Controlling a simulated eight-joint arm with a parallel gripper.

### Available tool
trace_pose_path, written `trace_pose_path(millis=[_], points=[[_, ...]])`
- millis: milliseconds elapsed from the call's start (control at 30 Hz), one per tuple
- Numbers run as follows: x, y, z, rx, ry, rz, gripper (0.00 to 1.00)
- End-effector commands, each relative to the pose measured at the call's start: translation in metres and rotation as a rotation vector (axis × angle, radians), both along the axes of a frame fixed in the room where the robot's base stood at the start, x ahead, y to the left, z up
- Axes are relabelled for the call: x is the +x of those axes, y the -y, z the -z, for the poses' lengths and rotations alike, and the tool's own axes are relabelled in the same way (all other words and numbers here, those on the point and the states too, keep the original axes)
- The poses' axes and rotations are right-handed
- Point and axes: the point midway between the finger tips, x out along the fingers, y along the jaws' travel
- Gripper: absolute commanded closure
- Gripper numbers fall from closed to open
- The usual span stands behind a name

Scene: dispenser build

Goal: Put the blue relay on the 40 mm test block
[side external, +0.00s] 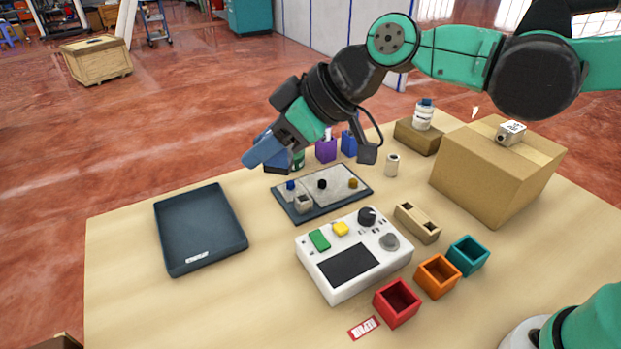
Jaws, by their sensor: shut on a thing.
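My gripper (279,141) is above the back left part of the table, tilted down to the left. It is shut on a long blue piece, the blue relay (262,152), held above the tabletop; the contact itself is hard to make out. A small pale block with dark print on top (511,132) sits on the cardboard box at the right, far from my gripper. The print is too small to read surely, so I cannot tell whether it is the 40 mm test block.
A dark tray (200,262) stands at the left. A dark board (335,207) with small parts, a white control box (380,277) and red, orange and teal bins fill the middle and front. Purple (326,151) and blue (349,145) blocks stand behind. The cardboard box (485,185) rises at the right.

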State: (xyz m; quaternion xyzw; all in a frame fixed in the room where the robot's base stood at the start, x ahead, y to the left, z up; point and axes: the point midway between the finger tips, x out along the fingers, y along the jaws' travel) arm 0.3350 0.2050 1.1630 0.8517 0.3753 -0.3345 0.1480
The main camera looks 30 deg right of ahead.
Motion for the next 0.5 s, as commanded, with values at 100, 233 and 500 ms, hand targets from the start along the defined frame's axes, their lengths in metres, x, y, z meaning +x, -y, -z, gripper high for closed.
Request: trace_pose_path(millis=[100,233,500], points=[[0.012,0.075,0.005,-0.001,0.002,0.290,1.00],[0.011,0.140,0.011,-0.002,0.002,0.553,1.00],[-0.001,0.203,0.017,0.000,0.000,0.819,1.00]])
